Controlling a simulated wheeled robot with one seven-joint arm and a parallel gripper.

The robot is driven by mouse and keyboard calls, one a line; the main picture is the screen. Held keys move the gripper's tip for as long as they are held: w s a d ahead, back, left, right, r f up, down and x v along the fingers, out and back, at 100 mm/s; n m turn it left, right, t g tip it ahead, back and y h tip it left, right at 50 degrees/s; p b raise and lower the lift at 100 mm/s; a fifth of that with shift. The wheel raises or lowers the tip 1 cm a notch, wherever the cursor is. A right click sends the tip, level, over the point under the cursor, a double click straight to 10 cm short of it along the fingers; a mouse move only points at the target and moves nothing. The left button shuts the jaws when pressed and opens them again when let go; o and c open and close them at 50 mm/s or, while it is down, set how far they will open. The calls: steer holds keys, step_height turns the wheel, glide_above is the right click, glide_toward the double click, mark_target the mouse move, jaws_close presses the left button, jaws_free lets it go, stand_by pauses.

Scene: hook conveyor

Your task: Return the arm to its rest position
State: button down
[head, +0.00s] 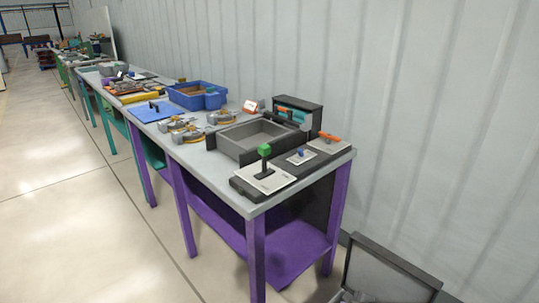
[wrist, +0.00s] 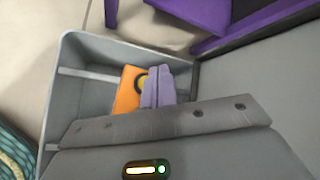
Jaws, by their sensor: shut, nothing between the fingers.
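My gripper (wrist: 158,72) shows in the wrist view with its two grey-violet fingers together and nothing held. It hangs over a grey open box (wrist: 52,100), pointing into it. An orange object (wrist: 127,92) with a dark and yellow round mark lies in the box, just left of the fingers and partly hidden by them. I cannot tell whether the fingers touch it. My gripper and arm do not show in the head view.
A purple-legged workbench (head: 184,207) holds a grey tray, a blue bin (head: 197,95) and a green-knobbed lever (head: 264,151). A grey open case (head: 387,268) stands at the lower right. A corrugated wall (head: 420,110) runs behind. The floor at left (head: 75,215) is clear.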

steer(key=s+a+r+n+g+h, duration=0.1)
steer(key=s+a+r+n+g, duration=0.1)
steer(key=s+a+r+n, duration=0.65)
steer(key=s+a+r+n+g+h, duration=0.1)
steer(key=s+a+r+n+g, duration=0.15)
steer(key=r+n, duration=0.7)
steer(key=s+a+r+n+g+h, duration=0.1)
steer(key=s+a+r+n, duration=0.4)
steer(key=r, duration=0.9)
steer(key=w+p+v, duration=0.1)
steer(key=p+v, duration=0.8)
steer(key=p, duration=0.1)
steer(key=w+r+p+v, duration=0.1)
steer(key=w+p+v, duration=0.1)
steer(key=p+v, duration=0.8)
steer(key=shift+w+m, duration=0.3)
steer(key=shift+d, duration=0.15)
